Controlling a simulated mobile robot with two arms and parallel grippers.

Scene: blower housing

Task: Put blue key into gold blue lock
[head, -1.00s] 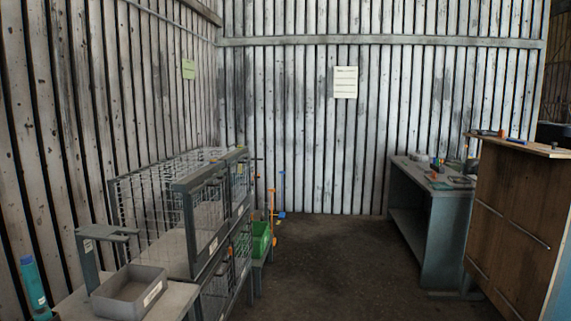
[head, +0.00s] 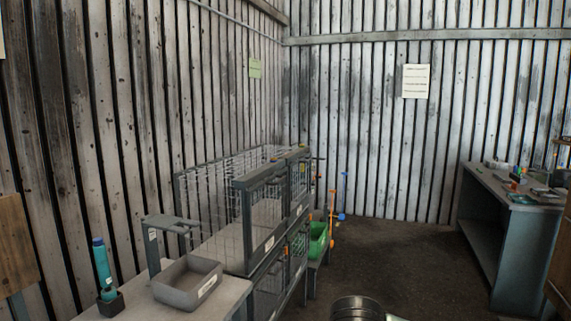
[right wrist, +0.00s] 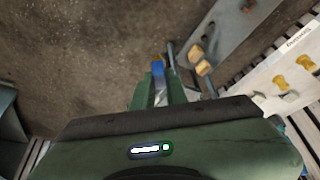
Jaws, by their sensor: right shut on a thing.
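My right gripper (right wrist: 158,78) is shut on a small blue key (right wrist: 158,69), whose blue part shows between the green fingertips in the right wrist view. The rest of the key is mostly hidden by the fingers. My left gripper is not in view.
A grey plate (right wrist: 232,30) and a pale labelled board (right wrist: 296,48) with gold pieces lie right of the gripper. The head view shows a grey tray (head: 180,290), a teal bottle (head: 102,262), a green bin (head: 318,240) and a right-hand bench (head: 520,250). The middle floor (head: 400,255) is clear.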

